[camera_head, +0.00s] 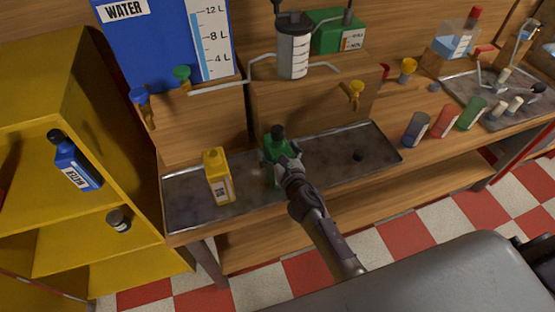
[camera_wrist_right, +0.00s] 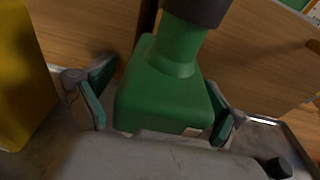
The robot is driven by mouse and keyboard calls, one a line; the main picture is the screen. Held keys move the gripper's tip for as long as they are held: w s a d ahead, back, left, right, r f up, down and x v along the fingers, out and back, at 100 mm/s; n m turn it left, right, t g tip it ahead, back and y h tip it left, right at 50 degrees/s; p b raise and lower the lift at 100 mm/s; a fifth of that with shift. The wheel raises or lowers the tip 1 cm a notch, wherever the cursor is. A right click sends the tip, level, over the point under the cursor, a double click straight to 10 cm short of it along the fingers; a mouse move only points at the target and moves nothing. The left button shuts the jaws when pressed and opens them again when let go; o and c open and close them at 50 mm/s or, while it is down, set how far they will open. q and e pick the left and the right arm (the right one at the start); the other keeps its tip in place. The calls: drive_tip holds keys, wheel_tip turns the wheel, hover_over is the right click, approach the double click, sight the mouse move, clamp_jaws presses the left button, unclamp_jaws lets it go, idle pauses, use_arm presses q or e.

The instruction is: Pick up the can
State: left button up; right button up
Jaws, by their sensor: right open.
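A green can (camera_head: 273,146) with a dark cap stands upright on the metal tray (camera_head: 320,170) on the workbench. It fills the middle of the right wrist view (camera_wrist_right: 165,90). My right gripper (camera_head: 287,163) is at the can's near side, low on its body. In the wrist view its open fingers (camera_wrist_right: 160,100) stand on either side of the can; I cannot tell whether they touch it. A yellow can (camera_head: 218,178) stands on the same tray, to the left. My left gripper is not in view.
A small black cap (camera_head: 358,155) lies on the tray at right. Blue, red and green cylinders (camera_head: 444,122) stand to the right. A yellow shelf (camera_head: 45,110) with a blue bottle (camera_head: 75,163) is at left.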

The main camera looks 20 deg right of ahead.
clamp_jaws()
idle(0.3)
drive_tip(key=shift+r, duration=0.1)
drive_tip(key=shift+r, duration=0.15)
